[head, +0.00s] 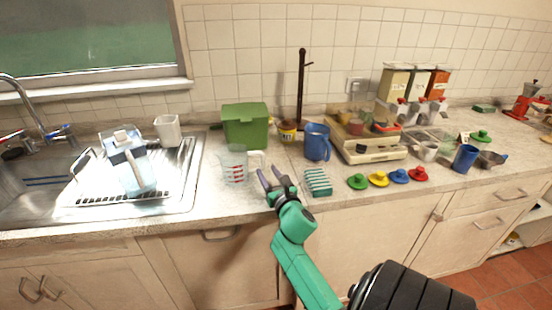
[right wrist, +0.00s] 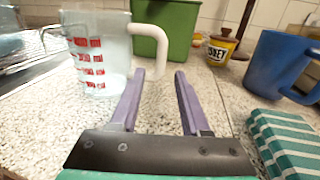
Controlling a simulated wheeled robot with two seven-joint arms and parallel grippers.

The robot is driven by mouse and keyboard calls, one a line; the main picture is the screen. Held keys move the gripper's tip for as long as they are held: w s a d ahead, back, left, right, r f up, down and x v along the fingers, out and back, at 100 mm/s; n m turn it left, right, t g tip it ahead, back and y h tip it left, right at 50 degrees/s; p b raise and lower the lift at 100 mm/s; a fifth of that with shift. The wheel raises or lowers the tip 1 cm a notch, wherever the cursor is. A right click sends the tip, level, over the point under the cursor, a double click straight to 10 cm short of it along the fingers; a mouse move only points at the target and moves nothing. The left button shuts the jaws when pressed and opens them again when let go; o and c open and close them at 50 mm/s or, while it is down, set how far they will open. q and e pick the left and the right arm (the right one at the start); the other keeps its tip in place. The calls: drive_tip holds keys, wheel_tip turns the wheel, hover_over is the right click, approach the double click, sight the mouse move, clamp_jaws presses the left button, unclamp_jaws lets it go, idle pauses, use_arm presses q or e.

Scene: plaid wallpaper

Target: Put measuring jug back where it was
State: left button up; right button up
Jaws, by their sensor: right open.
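The measuring jug (head: 234,166) is clear with red markings and a white handle. It stands upright on the worktop, to the right of the sink. In the right wrist view the jug (right wrist: 96,55) is at upper left, its handle pointing right towards my fingers. My right gripper (head: 270,178) is open and empty, just to the right of the jug. In the right wrist view the purple fingers (right wrist: 160,85) are apart, with only worktop between them; the left finger is close to the handle, and I cannot tell whether they touch. My left gripper is not in view.
A green box (head: 245,126) stands behind the jug and a blue jug (head: 317,143) to the right. A striped cloth (head: 318,182) lies right of my gripper. The sink (head: 180,190) with a drying rack is at left. Coloured lids (head: 378,180) line the front edge.

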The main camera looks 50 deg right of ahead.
drive_tip(key=b+v, duration=0.1)
drive_tip(key=v, duration=0.8)
drive_tip(key=shift+s+b, duration=0.15)
drive_tip(key=shift+b, duration=0.15)
drive_tip(key=shift+s+a+r, duration=0.15)
drive_tip(key=shift+s+a, duration=0.05)
drive_tip(key=shift+s, duration=0.05)
